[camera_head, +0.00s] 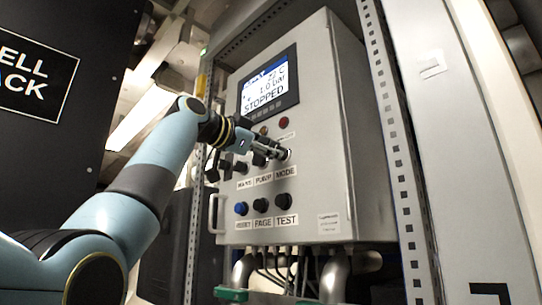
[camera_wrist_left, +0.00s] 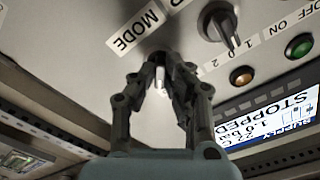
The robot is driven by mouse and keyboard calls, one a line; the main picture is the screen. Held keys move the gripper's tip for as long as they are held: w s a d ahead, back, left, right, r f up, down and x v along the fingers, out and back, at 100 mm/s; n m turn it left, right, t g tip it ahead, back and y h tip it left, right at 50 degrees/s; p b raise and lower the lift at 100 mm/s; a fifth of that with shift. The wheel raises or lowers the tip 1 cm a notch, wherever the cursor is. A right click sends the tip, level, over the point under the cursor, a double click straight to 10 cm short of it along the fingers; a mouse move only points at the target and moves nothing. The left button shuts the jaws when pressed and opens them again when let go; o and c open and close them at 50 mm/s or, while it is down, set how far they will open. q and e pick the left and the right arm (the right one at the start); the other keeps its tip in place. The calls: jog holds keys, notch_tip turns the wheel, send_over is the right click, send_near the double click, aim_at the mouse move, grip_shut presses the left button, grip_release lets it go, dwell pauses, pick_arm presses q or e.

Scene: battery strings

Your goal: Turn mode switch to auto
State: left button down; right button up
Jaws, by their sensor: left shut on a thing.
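The mode switch (camera_head: 287,155) is on the grey control panel (camera_head: 310,110), above the MODE label (camera_head: 285,172). My left gripper (camera_head: 280,153) reaches it from the left. In the left wrist view, the left gripper (camera_wrist_left: 161,82) is shut on the mode switch (camera_wrist_left: 158,60), beside the MODE label (camera_wrist_left: 137,31). The fingers cover much of the knob, so its pointed position cannot be read. The display (camera_head: 268,86) reads STOPPED. My right gripper is in neither view.
The pump switch (camera_wrist_left: 217,24), with marks 0, 1 and 2, sits close to the left gripper's fingers. An orange lamp (camera_wrist_left: 242,76) and a green one (camera_wrist_left: 298,46) are nearby. A lower row has a blue button (camera_head: 241,208) and black ones. Pipes and cables hang below.

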pick_arm(q)
jog(key=shift+m, duration=0.6)
jog(key=shift+f, duration=0.1)
jog(key=c, duration=1.4)
grip_release()
jog(key=shift+a, duration=0.1)
jog(key=v, duration=1.2)
